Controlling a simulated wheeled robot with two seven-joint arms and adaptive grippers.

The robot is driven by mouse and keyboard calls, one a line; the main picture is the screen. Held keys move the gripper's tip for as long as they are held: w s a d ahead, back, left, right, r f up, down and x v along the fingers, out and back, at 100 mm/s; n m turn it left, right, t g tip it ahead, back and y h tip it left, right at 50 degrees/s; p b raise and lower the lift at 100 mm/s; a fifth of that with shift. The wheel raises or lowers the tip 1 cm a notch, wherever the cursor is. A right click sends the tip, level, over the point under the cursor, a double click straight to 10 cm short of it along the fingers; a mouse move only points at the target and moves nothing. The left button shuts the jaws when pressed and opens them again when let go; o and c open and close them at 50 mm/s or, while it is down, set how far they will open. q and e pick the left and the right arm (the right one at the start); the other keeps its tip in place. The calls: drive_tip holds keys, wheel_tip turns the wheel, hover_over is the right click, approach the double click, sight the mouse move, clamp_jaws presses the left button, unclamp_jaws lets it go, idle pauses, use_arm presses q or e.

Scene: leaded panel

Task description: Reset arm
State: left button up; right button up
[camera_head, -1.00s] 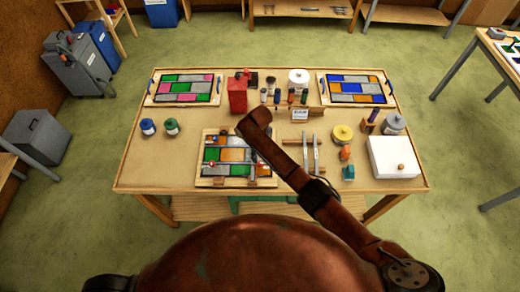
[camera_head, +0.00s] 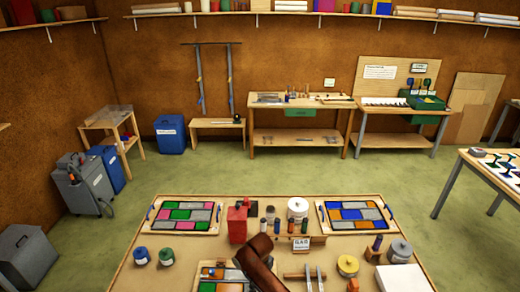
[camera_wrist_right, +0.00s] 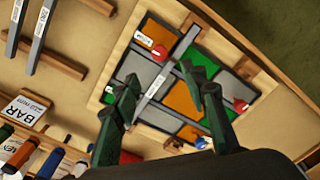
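The leaded panel (camera_wrist_right: 182,100) with orange, green and grey panes fills the middle of the right wrist view, on a wooden board. A grey strip (camera_wrist_right: 172,66) lies across it, and red knobs (camera_wrist_right: 159,53) show on it. My right gripper (camera_wrist_right: 160,76) is over the panel with its two green fingers spread apart, and I see nothing held between them. In the head view, the panel (camera_head: 212,273) shows only partly at the bottom edge, partly behind my right arm; the right gripper is hidden there. My left gripper is in neither view.
Two finished panels (camera_head: 187,215) (camera_head: 352,215) lie at the table's back corners. Jars (camera_head: 141,256) stand left; a yellow roll (camera_head: 348,265) and white box (camera_head: 404,278) are right.

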drive_tip(key=s+d+f+m+t+y, duration=0.1)
drive_tip(key=s+d+f+m, duration=0.1)
drive_tip(key=s+d+f, duration=0.4)
drive_tip(key=s+d+f+m+t+y, duration=0.1)
drive_tip(key=s+d+f+m, duration=0.15)
drive_tip(key=s+d, duration=0.6)
drive_tip(key=s+d+r+m+t+h, duration=0.1)
drive_tip(key=s+d+r+m+h, duration=0.15)
drive_tip(key=s+d, duration=0.85)
drive_tip(key=s+d+r+m+t+h, duration=0.15)
drive_tip(key=s+d+r, duration=0.25)
drive_tip(key=s+d, duration=0.65)
wheel_tip(320, 180, down, 40)
drive_tip(key=s+a+g+y+b, duration=0.2)
drive_tip(key=b, duration=0.8)
drive_tip(key=s+f+b, duration=0.4)
drive_tip(key=s+f, duration=0.6)
drive_tip(key=f, duration=0.3)
drive_tip(key=s+f+g+b, duration=0.1)
drive_tip(key=s+f+b, duration=0.3)
drive_tip(key=s+f, duration=0.5)
wheel_tip(320, 180, down, 5)
drive_tip(key=shift+s+r+b, duration=0.15)
drive_tip(key=shift+s+b, duration=0.15)
drive_tip(key=shift+s, duration=0.1)
